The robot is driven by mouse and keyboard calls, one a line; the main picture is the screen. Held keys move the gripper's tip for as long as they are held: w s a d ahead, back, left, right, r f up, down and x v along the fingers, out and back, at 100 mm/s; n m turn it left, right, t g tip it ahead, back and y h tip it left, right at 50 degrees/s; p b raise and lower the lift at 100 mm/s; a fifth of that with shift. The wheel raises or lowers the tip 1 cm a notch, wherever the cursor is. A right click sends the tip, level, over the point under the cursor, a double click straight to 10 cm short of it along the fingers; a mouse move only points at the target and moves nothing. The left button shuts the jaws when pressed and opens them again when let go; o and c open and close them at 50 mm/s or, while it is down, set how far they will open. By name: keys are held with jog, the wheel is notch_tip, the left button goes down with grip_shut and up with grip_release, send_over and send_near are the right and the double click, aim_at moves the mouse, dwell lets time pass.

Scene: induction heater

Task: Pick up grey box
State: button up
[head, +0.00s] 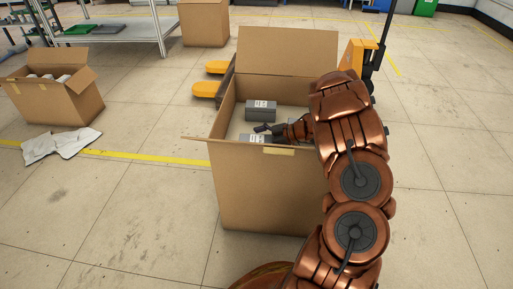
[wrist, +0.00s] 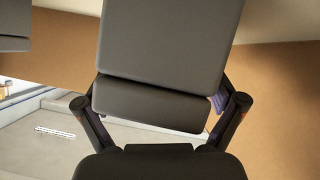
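A grey box (head: 262,112) with a white label lies inside the large open cardboard box (head: 258,190) in the head view. A second grey box (head: 248,138) is nearer its front wall and partly hidden by that wall and my gripper. My gripper (head: 266,129) reaches into the cardboard box, just above this nearer grey box. In the wrist view, a grey box (wrist: 165,50) fills the middle, very close. The fingers of my gripper (wrist: 160,105) are spread wide on either side of it. Their tips are largely hidden behind it, and contact is not clear.
Cardboard walls (wrist: 280,90) stand close around my gripper. An orange pallet jack (head: 355,62) is behind the cardboard box. Another open carton (head: 55,105) and white sheets (head: 60,145) are on the left floor. A metal table (head: 100,30) stands at back left. The front-left floor is clear.

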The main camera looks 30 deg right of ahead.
jog(key=c, duration=1.3)
jog(key=shift+r, duration=0.1)
jog(key=shift+c, duration=0.2)
